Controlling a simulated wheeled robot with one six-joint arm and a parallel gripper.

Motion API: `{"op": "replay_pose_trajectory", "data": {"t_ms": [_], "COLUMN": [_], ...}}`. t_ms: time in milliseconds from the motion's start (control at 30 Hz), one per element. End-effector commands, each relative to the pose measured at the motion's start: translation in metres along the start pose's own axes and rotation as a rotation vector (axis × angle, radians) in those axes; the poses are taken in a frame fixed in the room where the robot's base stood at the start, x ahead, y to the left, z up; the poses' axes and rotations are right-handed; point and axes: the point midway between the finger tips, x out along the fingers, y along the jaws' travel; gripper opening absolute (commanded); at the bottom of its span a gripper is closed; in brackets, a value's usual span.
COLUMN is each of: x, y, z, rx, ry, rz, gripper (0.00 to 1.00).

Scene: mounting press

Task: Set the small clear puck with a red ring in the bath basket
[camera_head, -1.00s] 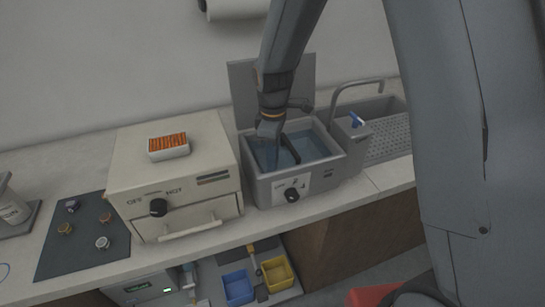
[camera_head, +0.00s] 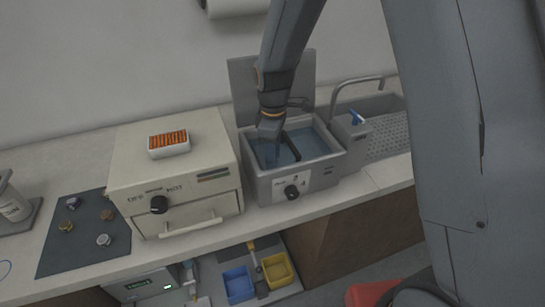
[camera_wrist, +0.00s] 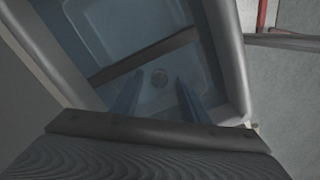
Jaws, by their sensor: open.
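The grey water bath (camera_head: 257,189) stands open on the counter, with blue water inside and a dark bar (camera_head: 291,146) across it. My gripper (camera_head: 268,152) reaches down into its left part. The dark bar also crosses the wrist view (camera_wrist: 140,58). The basket's outline is unclear through the water.
A cream oven (camera_head: 130,187) with an orange-filled white tray (camera_head: 169,153) on top stands left of the bath. Several small pucks lie on a dark mat (camera_head: 80,255). A sink with a tap (camera_head: 352,82) is close on the right. The raised lid (camera_head: 241,83) is behind.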

Motion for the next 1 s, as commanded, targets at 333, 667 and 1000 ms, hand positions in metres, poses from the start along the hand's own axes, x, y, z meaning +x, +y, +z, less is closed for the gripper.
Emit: {"op": "replay_pose_trajectory", "data": {"t_ms": [333,667,1000], "x": [-0.055,-0.108,-0.118], "y": [0.002,0.001,0.0], "z": [-0.001,-0.001,0.0], "rx": [0.0,0.0,0.0], "ry": [0.004,0.002,0.0], "rz": [0.006,0.003,0.001], "gripper": [0.41,0.41,0.41]}}
